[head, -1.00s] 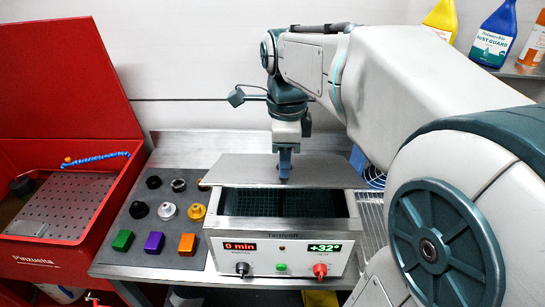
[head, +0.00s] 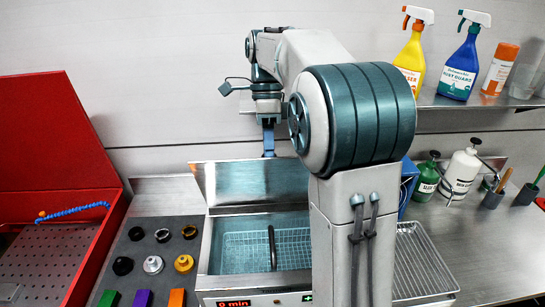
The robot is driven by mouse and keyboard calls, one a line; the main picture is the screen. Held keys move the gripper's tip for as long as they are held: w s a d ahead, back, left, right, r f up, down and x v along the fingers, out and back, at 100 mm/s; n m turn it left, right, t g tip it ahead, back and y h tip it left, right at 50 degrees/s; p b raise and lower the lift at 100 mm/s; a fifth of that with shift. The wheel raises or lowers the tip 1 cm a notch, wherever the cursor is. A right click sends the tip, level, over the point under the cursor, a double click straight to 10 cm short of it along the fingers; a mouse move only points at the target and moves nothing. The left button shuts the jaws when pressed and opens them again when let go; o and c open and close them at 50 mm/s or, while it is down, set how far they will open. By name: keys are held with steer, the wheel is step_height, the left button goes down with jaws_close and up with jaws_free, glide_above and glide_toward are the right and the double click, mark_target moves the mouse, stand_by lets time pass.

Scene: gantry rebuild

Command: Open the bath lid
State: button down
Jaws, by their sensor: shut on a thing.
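The bath (head: 207,262) is a steel box with a red "0 min" display (head: 236,303) on its front; the rest of its front is cut off or hidden. Its steel lid (head: 235,183) stands steeply raised at the back of the bath. Under it the tank is uncovered, showing a wire basket (head: 245,248) with a dark handle (head: 272,248). My gripper (head: 268,153) is at the lid's upper edge, shut on the lid. My arm hides the right part of the lid and bath.
Several dark and metal knobs (head: 153,265) and coloured blocks lie on a grey mat left of the bath. A red open cabinet (head: 60,150) stands farther left. A wire tray (head: 420,265) is at right. Spray bottles (head: 462,62) stand on a shelf above.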

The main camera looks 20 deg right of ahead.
steer(key=shift+w+d+f+g, duration=0.25)
steer(key=shift+w+f+g, duration=0.2)
steer(key=shift+w, duration=0.25)
steer(key=shift+w+d+f+g, duration=0.25)
steer(key=shift+w+f+g, duration=0.1)
steer(key=shift+w+g, duration=0.3)
steer(key=c, duration=1.2)
jaws_free()
steer(key=shift+c, duration=0.2)
steer(key=o, duration=0.8)
steer(key=w, duration=0.1)
steer(key=w+f, duration=0.1)
steer(key=w, duration=0.1)
steer(key=shift+d+f, duration=0.1)
steer(key=shift+d, duration=0.1)
steer(key=shift+o, duration=0.2)
steer(key=shift+w, duration=0.2)
steer(key=shift+s+a+r, duration=0.1)
steer(key=shift+s+r, duration=0.25)
steer(key=shift+s, duration=0.25)
steer(key=shift+s+a+r, duration=0.1)
steer(key=shift+s+r, duration=0.2)
steer(key=shift+s, duration=0.25)
steer(key=c, duration=0.7)
steer(key=shift+o, duration=0.2)
